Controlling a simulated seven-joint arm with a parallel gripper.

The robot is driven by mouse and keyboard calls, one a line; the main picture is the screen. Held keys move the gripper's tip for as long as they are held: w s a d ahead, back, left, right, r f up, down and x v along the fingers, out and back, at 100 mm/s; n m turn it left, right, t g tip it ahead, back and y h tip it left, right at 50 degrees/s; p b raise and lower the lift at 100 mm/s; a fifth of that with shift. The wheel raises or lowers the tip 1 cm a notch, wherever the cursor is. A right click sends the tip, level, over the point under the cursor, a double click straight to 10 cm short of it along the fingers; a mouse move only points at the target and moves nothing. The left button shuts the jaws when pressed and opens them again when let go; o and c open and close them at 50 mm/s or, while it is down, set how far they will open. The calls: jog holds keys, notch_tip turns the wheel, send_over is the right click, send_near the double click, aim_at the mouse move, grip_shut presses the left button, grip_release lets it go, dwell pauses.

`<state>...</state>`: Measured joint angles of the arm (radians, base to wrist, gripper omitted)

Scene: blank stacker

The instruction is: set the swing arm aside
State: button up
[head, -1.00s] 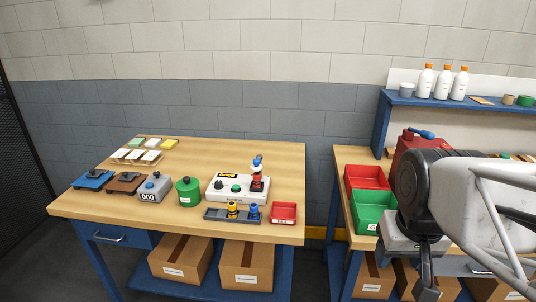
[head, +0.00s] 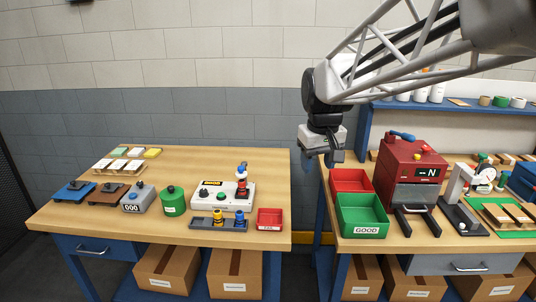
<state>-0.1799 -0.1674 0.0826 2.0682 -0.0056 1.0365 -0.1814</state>
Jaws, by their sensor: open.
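No part is plainly labelled as the swing arm, and I cannot tell for certain which one it is. On the right bench, a light grey upright stand (head: 460,184) leans near a round dial gauge. My gripper (head: 326,157) is open and empty, pointing down, high near the gap between the benches. It is apart from all of these.
Red (head: 350,181) and green GOOD (head: 362,214) bins sit below and right of my gripper, beside a red machine (head: 414,172). A small red tray (head: 270,219), a rack (head: 218,224) with yellow and blue pieces, and a green canister (head: 173,201) stand on the left bench, whose back right is clear.

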jog(key=w+a+f+n, duration=0.2)
jog(key=w+a, duration=0.8)
jog(key=w, duration=0.4)
jog(key=n+g, duration=0.1)
jog(key=n, duration=0.2)
send_over(241, 166)
jog(key=f, duration=0.6)
jog(key=shift+s+d, duration=0.3)
jog(key=shift+s, duration=0.05)
jog(key=shift+w+a+f, duration=0.2)
jog(key=shift+w+a, duration=0.05)
jog(key=shift+a, duration=0.1)
jog(key=shift+f, duration=3.85)
grip_shut()
